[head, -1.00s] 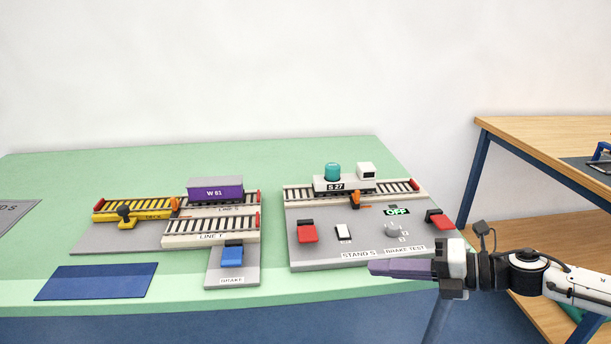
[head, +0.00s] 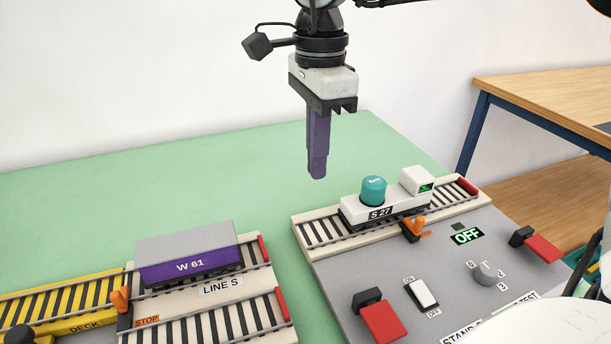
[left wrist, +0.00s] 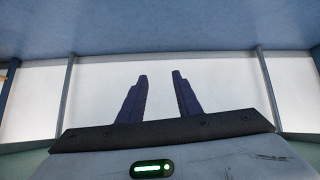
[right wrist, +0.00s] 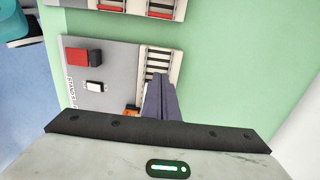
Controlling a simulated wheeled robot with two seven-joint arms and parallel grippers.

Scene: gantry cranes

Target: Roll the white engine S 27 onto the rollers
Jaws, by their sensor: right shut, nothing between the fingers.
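The white engine S 27 (head: 405,207) stands upright on the track (head: 322,232) of the grey brake test stand (head: 350,270). It has a teal dome and a white cab. An orange lever (head: 414,228) sits at the track's front edge beside the engine. I cannot tell the rollers apart from the track. My right gripper (head: 317,176) is shut and empty, pointing down, up and left of the engine in the head view. In the right wrist view its fingers (right wrist: 158,80) cover part of the track, and the engine is hidden. My left gripper (left wrist: 160,74) is open and empty, away from the stand.
A purple wagon W 61 (head: 190,258) stands on Line S at the left, beside a yellow deck (head: 55,305). The stand carries a display reading OFF (head: 467,236), red levers (head: 382,322), a white switch (head: 423,294) and a grey knob (head: 487,272). The green tabletop behind is clear.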

